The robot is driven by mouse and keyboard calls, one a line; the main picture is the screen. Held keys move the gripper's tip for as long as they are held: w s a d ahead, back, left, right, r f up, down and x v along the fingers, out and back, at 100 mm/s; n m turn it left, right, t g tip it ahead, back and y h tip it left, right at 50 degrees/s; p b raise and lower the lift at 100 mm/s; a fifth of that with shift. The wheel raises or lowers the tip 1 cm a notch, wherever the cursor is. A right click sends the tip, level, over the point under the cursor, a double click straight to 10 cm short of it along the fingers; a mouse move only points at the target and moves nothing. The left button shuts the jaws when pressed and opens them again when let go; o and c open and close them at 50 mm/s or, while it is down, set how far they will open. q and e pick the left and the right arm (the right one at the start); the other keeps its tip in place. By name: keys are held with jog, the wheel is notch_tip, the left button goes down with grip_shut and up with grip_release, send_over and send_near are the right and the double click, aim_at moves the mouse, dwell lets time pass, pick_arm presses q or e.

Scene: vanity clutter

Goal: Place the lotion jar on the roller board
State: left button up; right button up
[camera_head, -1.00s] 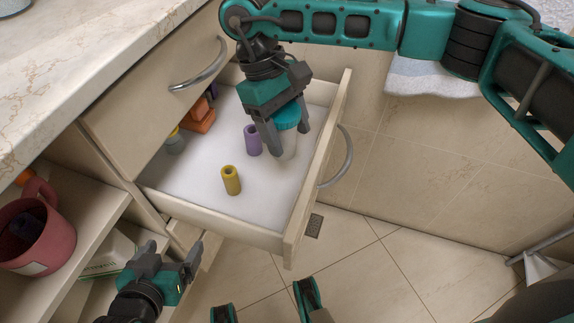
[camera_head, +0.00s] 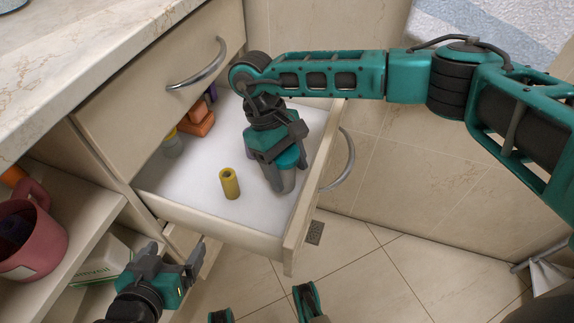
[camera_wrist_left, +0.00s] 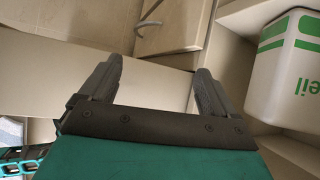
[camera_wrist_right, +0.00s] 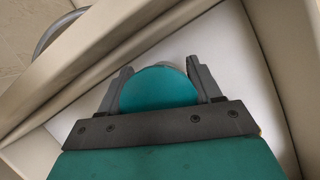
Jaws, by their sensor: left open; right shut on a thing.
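The lotion jar, with a round teal lid (camera_wrist_right: 158,90), is between the fingers of my right gripper (camera_wrist_right: 163,80) in the right wrist view. My right gripper (camera_head: 288,180) is shut on it inside the open drawer, near the drawer's right wall. The gripper hides most of the jar in the head view, and I cannot tell whether it touches the drawer floor. I cannot make out a roller board for sure. My left gripper (camera_head: 174,257) is open and empty, low in front of the cabinet.
The open drawer (camera_head: 212,222) has a white floor. A purple roller is mostly hidden behind my right gripper. A pink mug (camera_head: 32,243) and a white-green box (camera_head: 103,262) are on shelves at left.

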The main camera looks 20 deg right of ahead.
jog(key=shift+f, duration=0.25)
jog(key=o, duration=0.8)
jog(key=shift+r, duration=0.15)
pick_arm(q)
jog(key=shift+f, duration=0.25)
pick_arm(e)
jog(key=shift+w+r, duration=0.1)
jog(key=shift+r, duration=0.35)
pick_arm(q)
jog(key=shift+a+r+p, duration=0.35)
jog(key=shift+r+p, duration=0.2)
jog(key=shift+p, duration=0.35)
pick_arm(e)
jog(key=v, duration=1.1)
jog(key=shift+w+a, duration=0.15)
jog(key=shift+a, duration=0.05)
pick_arm(q)
jog(key=shift+s, duration=0.1)
pick_arm(e)
jog(key=shift+r, duration=0.1)
